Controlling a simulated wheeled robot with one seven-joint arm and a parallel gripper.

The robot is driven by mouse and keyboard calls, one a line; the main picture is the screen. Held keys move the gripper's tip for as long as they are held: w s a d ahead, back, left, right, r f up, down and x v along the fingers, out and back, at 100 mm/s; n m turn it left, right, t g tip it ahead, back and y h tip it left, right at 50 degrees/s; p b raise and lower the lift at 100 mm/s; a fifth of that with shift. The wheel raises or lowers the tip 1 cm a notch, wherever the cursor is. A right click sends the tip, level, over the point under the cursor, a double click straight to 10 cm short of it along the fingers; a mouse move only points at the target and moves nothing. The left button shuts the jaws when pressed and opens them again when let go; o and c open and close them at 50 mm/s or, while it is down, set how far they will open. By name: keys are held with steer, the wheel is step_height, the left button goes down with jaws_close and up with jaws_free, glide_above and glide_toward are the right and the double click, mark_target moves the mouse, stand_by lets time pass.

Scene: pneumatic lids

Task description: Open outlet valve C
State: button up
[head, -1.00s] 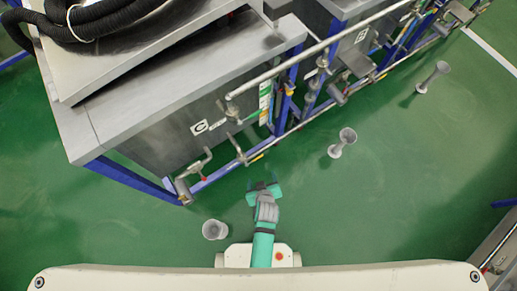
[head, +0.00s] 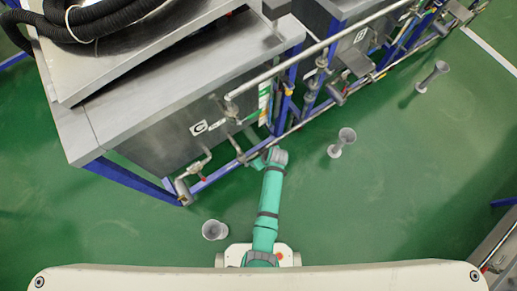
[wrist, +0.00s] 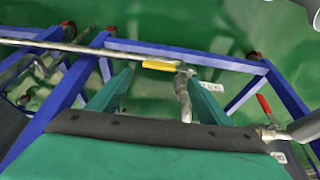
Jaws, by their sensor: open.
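The tank marked C (head: 199,127) stands at the left in the head view, with pipes and valves along its lower front. A yellow valve handle (wrist: 160,66) lies along the pipe in the wrist view, ahead of my gripper and between its fingers in the picture. My gripper (wrist: 158,78) is open with nothing in it; whether it touches the handle or pipe cannot be told. A red valve handle (wrist: 264,104) is to the right in the wrist view and low on the tank in the head view (head: 204,179). Small label plates are too blurred to read.
Blue frame beams (wrist: 190,55) run around the pipe. A steel rail (head: 290,68) crosses above at the tank's front. Grey funnel-like stands (head: 215,230) and (head: 343,140) are on the green floor. The floor to the right is mostly clear.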

steer(key=x, duration=0.6)
steer(key=shift+w+d, duration=0.1)
steer(key=c, duration=1.5)
